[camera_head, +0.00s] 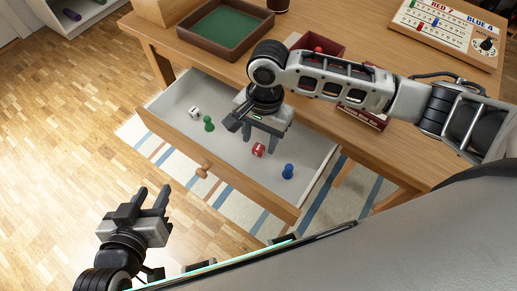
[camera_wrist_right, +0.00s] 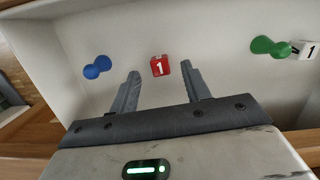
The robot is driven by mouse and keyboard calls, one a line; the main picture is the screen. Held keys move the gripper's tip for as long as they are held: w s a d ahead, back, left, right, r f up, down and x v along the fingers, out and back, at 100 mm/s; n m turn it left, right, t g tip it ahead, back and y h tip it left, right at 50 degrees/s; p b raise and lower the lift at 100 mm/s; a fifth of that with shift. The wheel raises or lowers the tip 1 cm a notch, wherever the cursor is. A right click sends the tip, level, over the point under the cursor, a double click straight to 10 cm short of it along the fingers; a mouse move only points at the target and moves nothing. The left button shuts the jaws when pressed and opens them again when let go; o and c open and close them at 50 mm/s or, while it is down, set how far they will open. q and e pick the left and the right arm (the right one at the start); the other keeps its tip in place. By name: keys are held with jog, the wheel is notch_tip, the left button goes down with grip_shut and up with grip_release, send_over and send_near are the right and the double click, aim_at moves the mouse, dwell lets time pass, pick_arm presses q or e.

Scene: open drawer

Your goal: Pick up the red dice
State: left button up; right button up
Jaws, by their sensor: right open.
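The red dice (camera_head: 258,150) lies on the floor of the open drawer (camera_head: 165,104). In the right wrist view the red dice (camera_wrist_right: 160,66) shows a white 1 and sits ahead of and between the fingertips. My right gripper (camera_head: 261,137) is over the drawer, open and empty; its two fingers also show in the right wrist view (camera_wrist_right: 162,82). My left gripper (camera_head: 153,196) is outside the drawer at the lower left, above the wood floor, with its fingers apart and nothing between them.
A blue pawn (camera_head: 288,171), a green pawn (camera_head: 208,123) and a white die (camera_head: 194,112) lie in the drawer on either side. The drawer walls surround them. The table above holds a green-lined tray (camera_head: 180,31), a red box and a scoreboard (camera_head: 446,28).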

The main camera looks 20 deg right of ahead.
jog(key=shift+s+a+f, duration=0.1)
jog(key=shift+f, duration=0.9)
grip_shut()
jog(key=shift+r, duration=0.15)
